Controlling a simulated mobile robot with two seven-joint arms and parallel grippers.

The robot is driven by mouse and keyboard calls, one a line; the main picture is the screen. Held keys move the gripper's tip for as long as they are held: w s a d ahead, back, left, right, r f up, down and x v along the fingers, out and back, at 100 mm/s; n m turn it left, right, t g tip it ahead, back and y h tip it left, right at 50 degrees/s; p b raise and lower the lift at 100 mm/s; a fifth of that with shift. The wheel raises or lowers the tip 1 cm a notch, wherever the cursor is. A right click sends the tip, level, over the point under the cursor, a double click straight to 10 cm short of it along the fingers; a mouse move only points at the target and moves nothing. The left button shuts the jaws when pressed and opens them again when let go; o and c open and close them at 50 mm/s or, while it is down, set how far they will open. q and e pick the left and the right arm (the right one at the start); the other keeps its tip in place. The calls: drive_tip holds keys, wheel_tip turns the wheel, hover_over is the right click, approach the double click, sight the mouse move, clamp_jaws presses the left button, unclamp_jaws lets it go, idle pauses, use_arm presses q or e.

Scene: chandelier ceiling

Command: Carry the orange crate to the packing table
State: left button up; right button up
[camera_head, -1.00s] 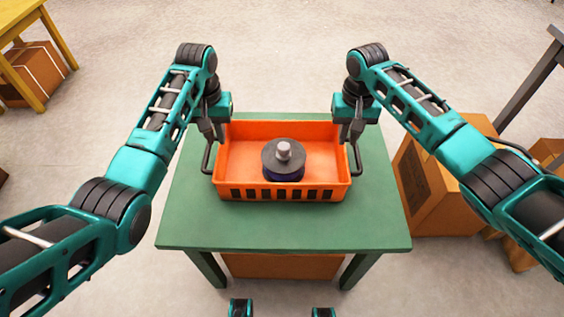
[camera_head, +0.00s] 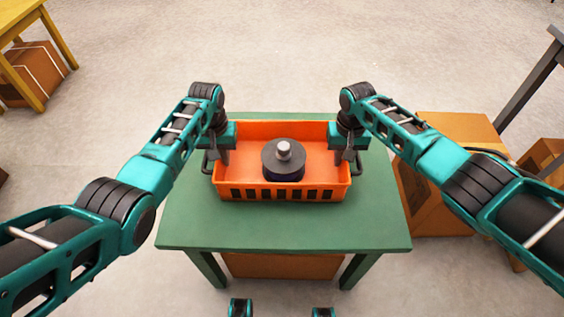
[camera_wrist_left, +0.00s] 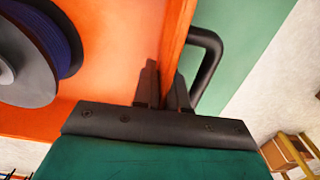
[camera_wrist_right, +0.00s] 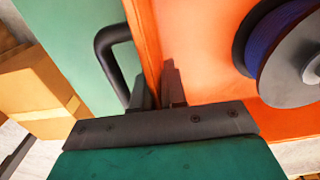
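The orange crate (camera_head: 258,191) sits on a green table (camera_head: 285,233). It holds a dark spool (camera_head: 283,159) with a grey flange and a pale central knob. My left gripper (camera_head: 219,155) is at the crate's left wall; in the left wrist view its fingers (camera_wrist_left: 164,92) lie close on both sides of that wall, appearing shut on it. My right gripper (camera_head: 348,152) is at the right wall; in the right wrist view its fingers (camera_wrist_right: 158,90) straddle that wall the same way. Dark side handles (camera_wrist_left: 211,60) show beside the fingers. The packing table cannot be identified.
A cardboard box (camera_head: 463,130) stands on the floor right of the green table. A yellow table (camera_head: 50,28) with a box (camera_head: 35,72) below is at far left. A grey table leg (camera_head: 525,85) is at far right. The floor behind the green table is clear.

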use_arm(q)
clamp_jaws()
use_arm(e)
clamp_jaws()
use_arm(q)
drive_tip(key=shift+r, duration=0.15)
use_arm(e)
drive_tip(key=shift+r, duration=0.15)
